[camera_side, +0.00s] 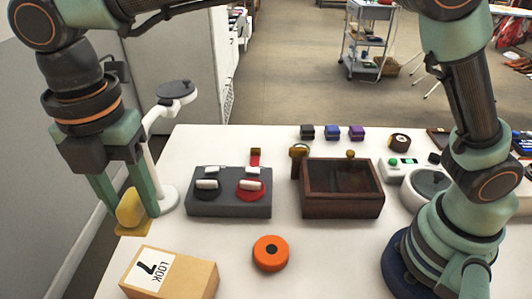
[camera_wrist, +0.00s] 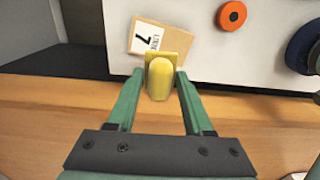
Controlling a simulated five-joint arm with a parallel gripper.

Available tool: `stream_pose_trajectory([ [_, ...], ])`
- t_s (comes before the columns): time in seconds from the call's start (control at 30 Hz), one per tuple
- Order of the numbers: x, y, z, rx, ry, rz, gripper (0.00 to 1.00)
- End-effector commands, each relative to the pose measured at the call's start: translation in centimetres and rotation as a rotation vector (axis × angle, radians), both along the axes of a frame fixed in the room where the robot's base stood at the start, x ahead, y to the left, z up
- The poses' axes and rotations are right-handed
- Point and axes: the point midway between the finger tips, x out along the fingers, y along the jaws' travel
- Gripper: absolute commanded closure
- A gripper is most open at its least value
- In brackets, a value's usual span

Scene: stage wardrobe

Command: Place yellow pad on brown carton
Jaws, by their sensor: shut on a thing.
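The yellow pad (camera_side: 131,208) has a rounded grip on a flat plate. My gripper (camera_side: 131,206) is shut on its rounded grip and holds it in the air at the left edge of the table, with the flat plate below. In the wrist view the yellow pad (camera_wrist: 160,77) sits between my two green fingertips (camera_wrist: 155,80). The brown carton (camera_side: 194,277), with a white label reading "LOOK 7", lies on the table at the front left. The pad is apart from it, behind and left of it in the side view. In the wrist view the carton (camera_wrist: 172,37) shows just beyond the pad.
An orange disc (camera_side: 270,253) lies right of the carton. A grey block with black and red dials (camera_side: 229,205) and a dark wooden box (camera_side: 342,208) stand behind. A white stand with a dark round top (camera_side: 176,91) rises close to my gripper. Table (camera_side: 225,240) between is clear.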

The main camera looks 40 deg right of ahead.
Motion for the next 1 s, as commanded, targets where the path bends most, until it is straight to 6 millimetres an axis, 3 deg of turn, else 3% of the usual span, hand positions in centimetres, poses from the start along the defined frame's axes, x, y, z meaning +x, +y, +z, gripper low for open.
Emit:
stream_pose_trajectory([
  [0.2,0.0,-0.1,-5.6,-0.004,0.004,-0.002,1.00],
  [0.4,0.0,-0.1,-9.5,-0.003,0.003,-0.003,1.00],
  [0.67,0.0,-0.1,-11.7,-0.001,0.001,-0.003,1.00],
  [0.87,0.0,-0.1,-14.5,-0.002,0.002,-0.003,1.00],
  [1.0,0.1,-0.1,-15.2,0.000,0.000,-0.003,1.00],
])
